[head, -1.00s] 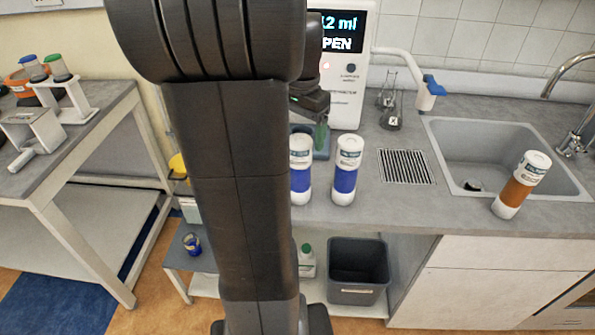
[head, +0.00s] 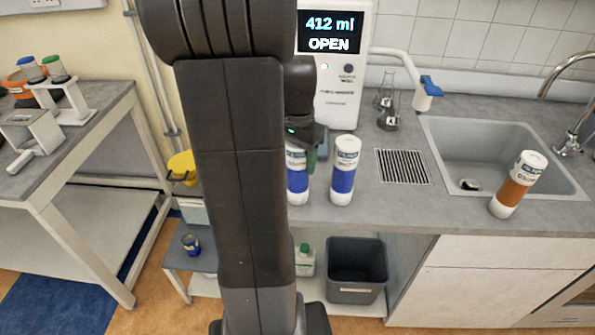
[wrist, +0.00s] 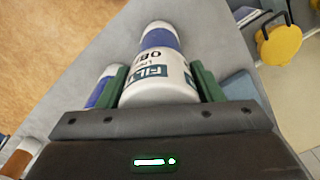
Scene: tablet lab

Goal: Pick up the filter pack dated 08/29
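Two white bottles with blue bands, a left one (head: 297,185) and a right one (head: 344,172), stand upright on the counter. A white bottle with an orange-brown band (head: 518,186) stands by the sink. No date is legible on any label. My gripper (head: 309,150) is low at the top of the left blue-banded bottle, partly hidden by my arm. In the wrist view, my green fingers (wrist: 160,85) are apart, one on each side of a blue-banded bottle (wrist: 160,70) with "FILT" on its label. Whether they touch it is unclear. Another blue-banded bottle (wrist: 101,90) is just left of the left finger.
A white machine (head: 342,85) reading "412 ml OPEN" stands behind the bottles. Flasks (head: 388,112), a drain grille (head: 403,166) and a sink (head: 480,150) lie to the right. A grey bin (head: 357,270) is below. A side table (head: 60,125) is at left.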

